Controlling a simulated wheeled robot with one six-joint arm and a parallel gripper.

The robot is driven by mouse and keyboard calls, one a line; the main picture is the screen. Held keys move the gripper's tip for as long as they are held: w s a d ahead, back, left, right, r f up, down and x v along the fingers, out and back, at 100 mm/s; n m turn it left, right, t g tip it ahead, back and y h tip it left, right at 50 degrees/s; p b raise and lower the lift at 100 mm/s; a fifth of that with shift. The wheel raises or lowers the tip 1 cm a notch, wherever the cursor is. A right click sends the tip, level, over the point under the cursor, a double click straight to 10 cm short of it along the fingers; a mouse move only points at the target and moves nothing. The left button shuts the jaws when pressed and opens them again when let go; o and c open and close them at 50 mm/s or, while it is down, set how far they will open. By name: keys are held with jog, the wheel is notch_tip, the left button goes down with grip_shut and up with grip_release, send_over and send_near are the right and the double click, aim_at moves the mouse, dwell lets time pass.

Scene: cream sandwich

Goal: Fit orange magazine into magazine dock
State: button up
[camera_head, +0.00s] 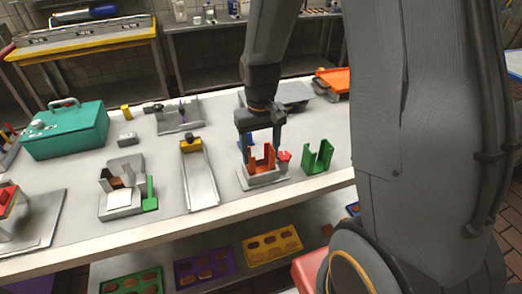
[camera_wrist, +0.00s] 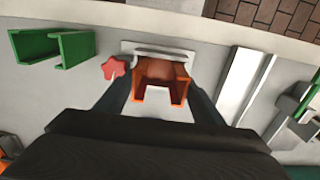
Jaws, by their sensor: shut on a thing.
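The orange magazine (camera_head: 262,160), an upright open-fronted channel, stands at the grey magazine dock (camera_head: 266,182) in the head view. In the wrist view the orange magazine (camera_wrist: 160,78) lies between the two fingers of my gripper (camera_wrist: 162,98), with the pale dock (camera_wrist: 160,48) just beyond it. My gripper (camera_head: 260,143) comes down from above and is shut on the orange magazine. A red star-shaped knob (camera_head: 284,156) sits at the dock's right side; the knob (camera_wrist: 114,68) shows left of the magazine in the wrist view. Whether the magazine's base is fully seated is hidden.
A green magazine (camera_head: 318,157) stands right of the dock. A metal track (camera_head: 199,178) with a yellow block lies left of it. A station with a green handle (camera_head: 150,194) and a teal toolbox (camera_head: 68,132) stand farther left. The table's front edge is close to the dock.

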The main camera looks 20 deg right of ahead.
jog(key=shift+f, duration=0.3)
jog(key=o, duration=1.5)
notch_tip(320, 180, up, 12)
jog(key=b, duration=0.3)
jog(key=s+f+t, duration=0.1)
jog(key=s+f, duration=0.6)
jog(key=s, duration=0.2)
jog(key=shift+f+t, duration=0.15)
jog(key=shift+t, duration=0.15)
jog(key=shift+s, duration=0.1)
